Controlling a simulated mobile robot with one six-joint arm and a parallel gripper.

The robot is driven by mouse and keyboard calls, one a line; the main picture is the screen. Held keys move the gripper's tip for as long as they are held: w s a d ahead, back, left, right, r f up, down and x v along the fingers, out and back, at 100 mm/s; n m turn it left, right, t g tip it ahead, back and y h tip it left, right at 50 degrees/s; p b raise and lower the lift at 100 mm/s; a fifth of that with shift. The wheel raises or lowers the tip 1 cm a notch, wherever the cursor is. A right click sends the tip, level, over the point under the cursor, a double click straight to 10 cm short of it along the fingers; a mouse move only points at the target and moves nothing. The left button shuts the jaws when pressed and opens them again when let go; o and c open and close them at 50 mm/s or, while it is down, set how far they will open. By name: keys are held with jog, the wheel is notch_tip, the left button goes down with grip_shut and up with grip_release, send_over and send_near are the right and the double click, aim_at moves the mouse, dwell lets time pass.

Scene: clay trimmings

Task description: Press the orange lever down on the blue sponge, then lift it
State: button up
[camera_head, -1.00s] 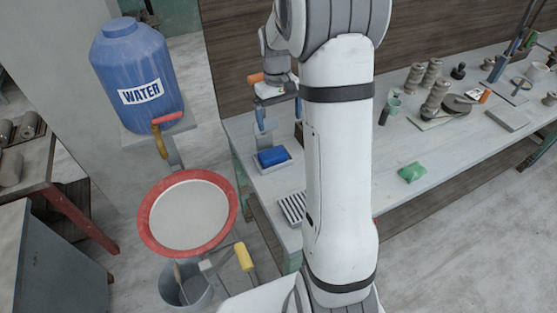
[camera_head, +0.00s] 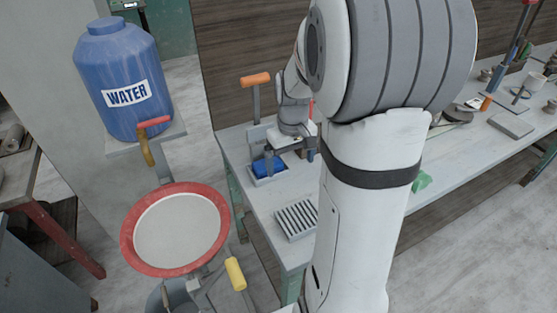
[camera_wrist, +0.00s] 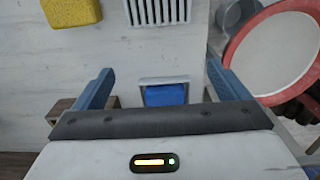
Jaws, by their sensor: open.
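The orange lever handle (camera_head: 256,79) stands raised on an upright grey shaft behind the sponge tray in the head view. The blue sponge (camera_head: 263,170) sits in a small pale tray (camera_head: 268,183) at the table's left end; it also shows in the wrist view (camera_wrist: 165,96), between my fingers in the picture. My gripper (camera_head: 275,158) is low, just over or beside the sponge, below the handle. In the wrist view its blue fingers (camera_wrist: 160,69) are wide apart with nothing held. I cannot tell whether it touches the sponge. The orange handle is not visible in the wrist view.
A slatted rack (camera_head: 297,220) lies in front of the tray. A red-rimmed basin (camera_head: 175,229) stands left of the table, with a red-handled tap (camera_head: 154,122) and the blue water jug (camera_head: 117,75) behind it. A yellow block (camera_wrist: 71,10) shows in the wrist view.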

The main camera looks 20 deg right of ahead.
jog(key=s+a+r+t+p, duration=0.1)
jog(key=s+a+r+p, duration=0.1)
jog(key=s+a+r, duration=0.4)
jog(key=shift+s+a+r+t, duration=0.25)
jog(key=shift+a+r, duration=0.3)
jog(key=shift+r, duration=1.2)
jog(key=shift+c, duration=0.5)
